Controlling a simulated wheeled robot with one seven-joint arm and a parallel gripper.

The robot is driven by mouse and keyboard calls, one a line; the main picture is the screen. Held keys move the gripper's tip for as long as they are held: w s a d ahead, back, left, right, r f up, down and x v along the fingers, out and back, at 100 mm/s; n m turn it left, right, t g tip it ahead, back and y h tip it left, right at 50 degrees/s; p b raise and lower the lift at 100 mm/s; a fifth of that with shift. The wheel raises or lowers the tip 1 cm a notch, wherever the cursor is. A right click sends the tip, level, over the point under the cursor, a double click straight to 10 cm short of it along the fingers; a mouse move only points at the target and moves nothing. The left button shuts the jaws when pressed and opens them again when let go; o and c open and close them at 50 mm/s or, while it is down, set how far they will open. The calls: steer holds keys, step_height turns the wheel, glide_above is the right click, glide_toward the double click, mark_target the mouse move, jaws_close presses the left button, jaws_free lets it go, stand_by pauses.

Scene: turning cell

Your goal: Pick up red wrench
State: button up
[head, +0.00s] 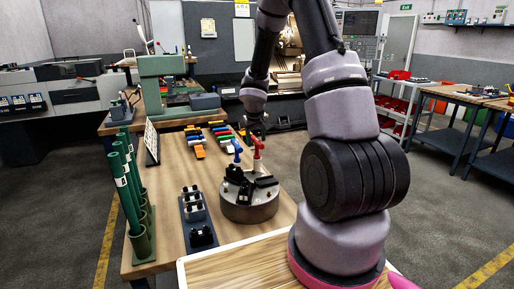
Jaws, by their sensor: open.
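The red wrench (258,145) looks like a T-handled chuck key. It stands upright at the back of a round grey chuck (248,212) on the wooden bench. A similar blue wrench (237,149) stands just left of it. My gripper (256,132) is small and dark in the head view, pointing down just above and behind the red handle. It is open, with nothing visible in it. I cannot tell whether its fingers are beside the handle or still apart from it in depth. Black jaw blocks on the chuck hide the lower part of the wrenches.
Coloured-handled tools (197,146) lie behind the chuck. A dark tray with black parts (202,237) lies to its left. Green tubes (125,185) stand at the bench's left edge. A green press (165,85) is at the back. Bare wood shows left of the chuck.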

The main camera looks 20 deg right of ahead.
steer(key=shift+x, duration=1.15)
jaws_close()
stand_by(0.5)
